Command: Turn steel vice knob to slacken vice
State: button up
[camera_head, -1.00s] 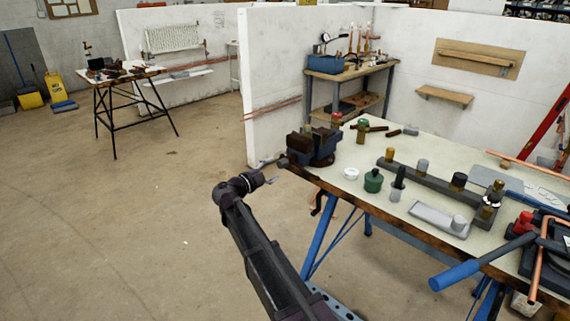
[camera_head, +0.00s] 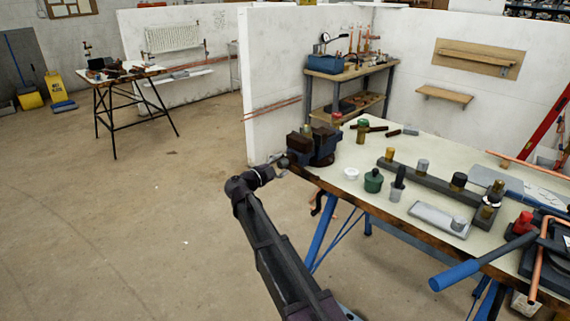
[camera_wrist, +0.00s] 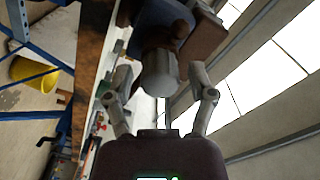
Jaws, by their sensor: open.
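The blue and brown vice (camera_head: 318,150) is mounted at the near left corner of the workbench. Its steel knob shows in the wrist view as a grey cylinder (camera_wrist: 159,73) in front of the vice body (camera_wrist: 165,22). My gripper (camera_wrist: 160,88) is open, with one finger on each side of the knob. Gaps show between the fingers and the knob, so it does not look gripped. In the head view my gripper (camera_head: 278,170) is at the vice's left end, and the knob is hard to make out there.
The workbench top (camera_head: 330,178) holds a white cap, a green pot (camera_head: 373,181), a dark bar with fittings (camera_head: 430,183) and a grey tray (camera_head: 439,219). A blue-handled pipe bender (camera_head: 455,276) is at the right. The floor left of the bench is clear.

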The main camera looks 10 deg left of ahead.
grip_shut()
